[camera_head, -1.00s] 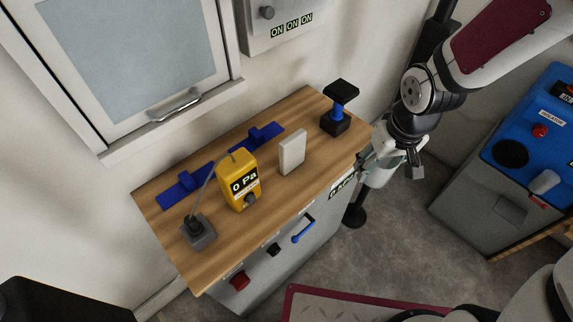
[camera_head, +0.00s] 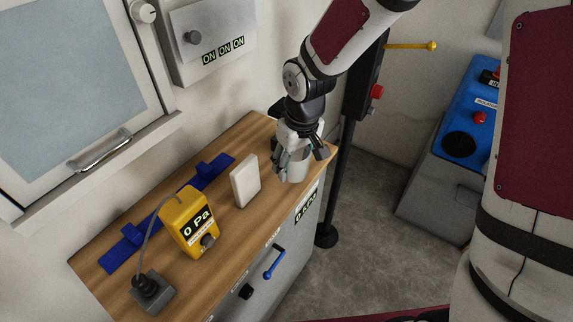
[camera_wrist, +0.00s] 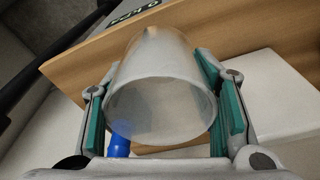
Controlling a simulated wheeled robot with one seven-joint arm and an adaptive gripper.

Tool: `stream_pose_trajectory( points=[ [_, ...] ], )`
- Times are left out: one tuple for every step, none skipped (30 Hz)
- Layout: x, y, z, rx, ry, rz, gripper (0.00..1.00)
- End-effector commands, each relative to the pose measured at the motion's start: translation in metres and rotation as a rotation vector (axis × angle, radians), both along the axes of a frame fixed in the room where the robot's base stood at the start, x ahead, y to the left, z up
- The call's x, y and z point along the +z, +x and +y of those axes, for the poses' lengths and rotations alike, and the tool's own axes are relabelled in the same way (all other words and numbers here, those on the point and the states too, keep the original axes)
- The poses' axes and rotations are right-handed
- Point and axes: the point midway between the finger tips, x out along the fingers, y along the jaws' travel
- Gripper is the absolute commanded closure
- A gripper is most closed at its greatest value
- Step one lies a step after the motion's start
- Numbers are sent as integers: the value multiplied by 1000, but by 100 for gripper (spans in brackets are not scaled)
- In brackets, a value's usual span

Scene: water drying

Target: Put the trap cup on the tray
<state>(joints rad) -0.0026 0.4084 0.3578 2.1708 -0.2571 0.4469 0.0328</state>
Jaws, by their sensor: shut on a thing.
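The trap cup (camera_head: 298,166) is a pale, translucent cup held above the right end of the wooden bench top. My gripper (camera_head: 292,168) is shut on it, with green-padded fingers on both sides. In the wrist view the cup (camera_wrist: 158,85) fills the middle between the fingers (camera_wrist: 160,108), its wide round end towards the camera. I cannot tell whether the cup touches the bench top. I cannot make out a tray for certain in these views.
The wooden bench (camera_head: 225,228) carries a white block (camera_head: 245,181), a yellow gauge reading 0 Pa (camera_head: 188,222), blue brackets (camera_head: 203,174) and a grey base (camera_head: 153,291). A dark post (camera_head: 343,150) stands right of the bench. A blue-topped machine (camera_head: 462,140) is further right.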

Motion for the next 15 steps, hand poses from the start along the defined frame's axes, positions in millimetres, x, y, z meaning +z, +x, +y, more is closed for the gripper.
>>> stream_pose_trajectory(
  points=[
    [-2, 10, 5, 0, 1, 0, 71],
    [-2, 15, 7, 0, 1, 0, 71],
    [-3, 20, 9, 0, 1, 0, 71],
    [-3, 23, 10, 0, 0, 1, 71],
    [-3, 25, 11, 0, 0, 1, 71],
    [-3, 28, 12, 0, 0, 0, 71],
    [-3, 29, 12, 0, 0, 0, 71],
    [-4, 30, 12, 0, 0, 0, 71],
    [-5, 30, 12, 1, -1, 1, 71],
    [-7, 30, 12, 1, -1, 2, 71],
    [-10, 30, 12, 1, -2, 3, 71],
    [-15, 30, 12, 1, -2, 3, 71],
    [-19, 30, 12, 0, -1, 3, 71],
    [-23, 30, 12, 0, -1, 3, 71],
    [-29, 29, 13, 1, -1, 4, 71]
  ],
)
